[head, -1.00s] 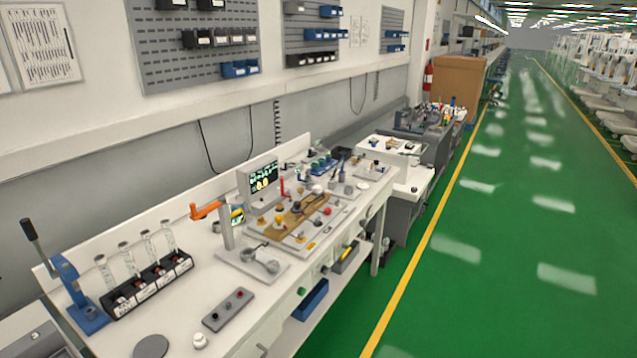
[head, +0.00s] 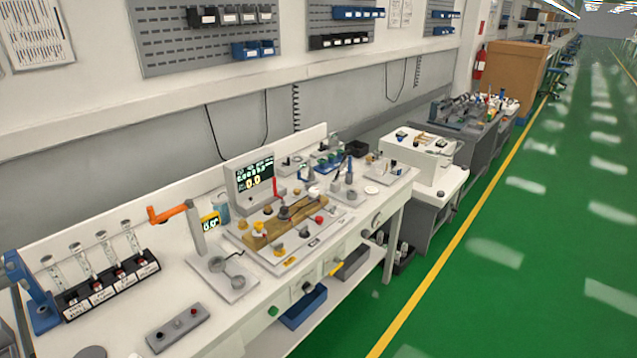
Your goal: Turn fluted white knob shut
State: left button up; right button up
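A small whitish knob-like piece (head: 315,192) stands among the fittings on the white workbench (head: 190,291). Another white piece (head: 134,355) is cut off by the bottom edge of the head view. A round pale grey dial (head: 377,220) is on the bench's front face near its right end. Fluting is too small to make out on any of these, so I cannot tell which is the fluted white knob or how far it is turned. Neither of my grippers shows in the head view.
The bench top also carries a small display (head: 254,181), an orange-handled post (head: 195,232), a black rack of glass tubes (head: 107,286), a blue lever press (head: 28,292) and a grey button box (head: 178,328). Green floor (head: 470,285) lies open to the right.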

aim_at(313, 192)
jog(key=i+l+u, duration=0.1)
jog(key=l, duration=0.25)
jog(key=i+l, duration=0.25)
jog(key=i+l+u, duration=0.15)
jog(key=l, duration=0.3)
